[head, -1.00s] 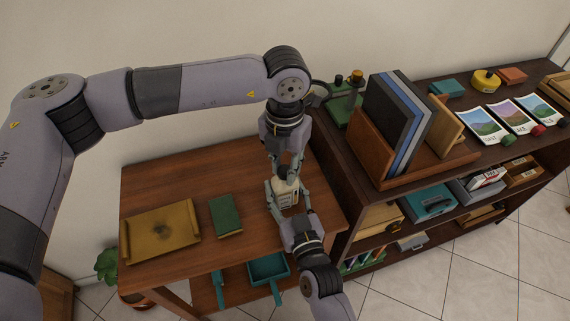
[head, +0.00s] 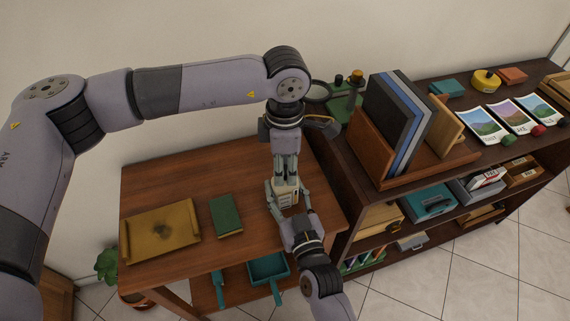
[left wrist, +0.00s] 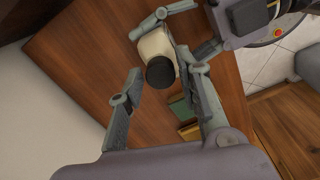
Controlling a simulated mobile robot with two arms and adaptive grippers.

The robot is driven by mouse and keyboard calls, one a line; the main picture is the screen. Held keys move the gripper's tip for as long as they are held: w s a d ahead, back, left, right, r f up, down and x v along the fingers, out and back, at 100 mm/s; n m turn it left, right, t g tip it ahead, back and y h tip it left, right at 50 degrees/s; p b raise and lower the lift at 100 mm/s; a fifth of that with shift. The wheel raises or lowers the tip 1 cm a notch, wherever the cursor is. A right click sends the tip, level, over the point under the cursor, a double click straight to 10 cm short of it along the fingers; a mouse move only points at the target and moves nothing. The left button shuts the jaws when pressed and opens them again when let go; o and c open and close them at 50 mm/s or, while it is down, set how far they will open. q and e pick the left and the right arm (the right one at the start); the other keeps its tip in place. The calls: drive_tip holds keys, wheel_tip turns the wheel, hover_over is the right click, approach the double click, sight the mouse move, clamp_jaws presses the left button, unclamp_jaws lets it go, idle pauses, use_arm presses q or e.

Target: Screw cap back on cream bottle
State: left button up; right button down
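The cream bottle (head: 288,198) stands upright on the wooden table, between the fingers of my right gripper (head: 287,190), which is shut on its body. In the left wrist view the cream bottle (left wrist: 155,43) has a round black cap (left wrist: 160,72) at its top end. I cannot tell how firmly the cap is seated. My left gripper (head: 286,182) points down from above the bottle. In the left wrist view its fingers (left wrist: 160,66) are spread on either side of the cap, with a gap on the left. In the head view its fingers hide the cap.
On the table (head: 180,182) lie a tan tray (head: 160,232) and a green book (head: 226,214), left of the bottle. A dark shelf (head: 350,195) with a book holder (head: 358,155) stands close to the right. A magnifier (head: 318,91) is near my left wrist. The table's back left is clear.

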use_arm(q)
drive_tip(key=shift+o, duration=1.2)
wheel_tip(320, 180, up, 12)
use_arm(e)
drive_tip(key=c, duration=0.7)
unclamp_jaws()
drive_tip(key=shift+s, duration=0.1)
drive_tip(key=v, duration=1.2)
